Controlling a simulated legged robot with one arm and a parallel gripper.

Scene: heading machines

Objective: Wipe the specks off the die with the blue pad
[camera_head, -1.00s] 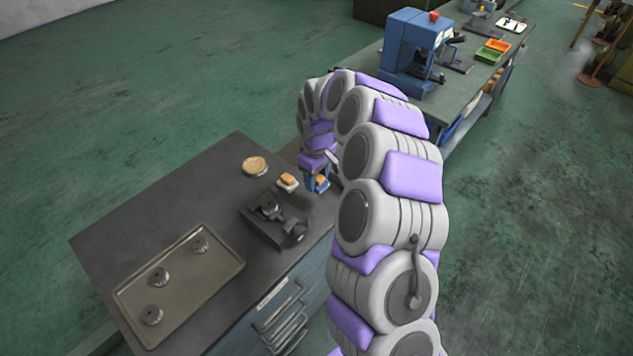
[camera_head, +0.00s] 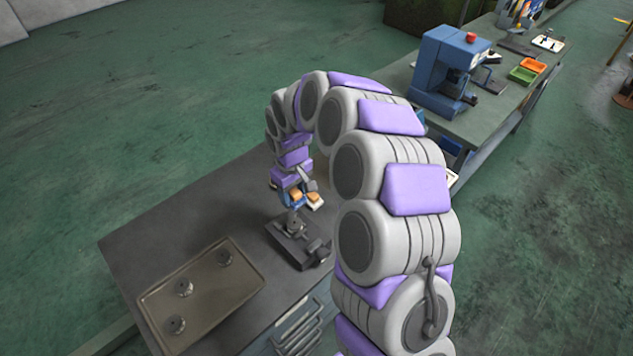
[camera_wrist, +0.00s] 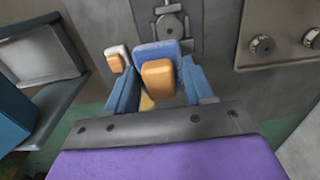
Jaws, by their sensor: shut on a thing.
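My gripper (camera_wrist: 158,88) is shut on the orange grip of the blue pad (camera_wrist: 153,52), one blue finger on each side. In the head view my gripper (camera_head: 294,193) is just behind the vise (camera_head: 290,245). The die (camera_wrist: 172,27) is a round grey metal piece with a hole, sitting in the vise just beyond the pad in the wrist view. It also shows in the head view (camera_head: 294,224), partly hidden near the pad. I cannot tell whether pad and die touch. The specks are too small to make out.
A white pad with an orange grip (camera_wrist: 115,57) lies left of my gripper. A brown tray (camera_head: 236,292) with three round metal pieces is on the left of the dark bench (camera_head: 150,235). A second bench with a blue machine (camera_head: 445,70) stands at the back right.

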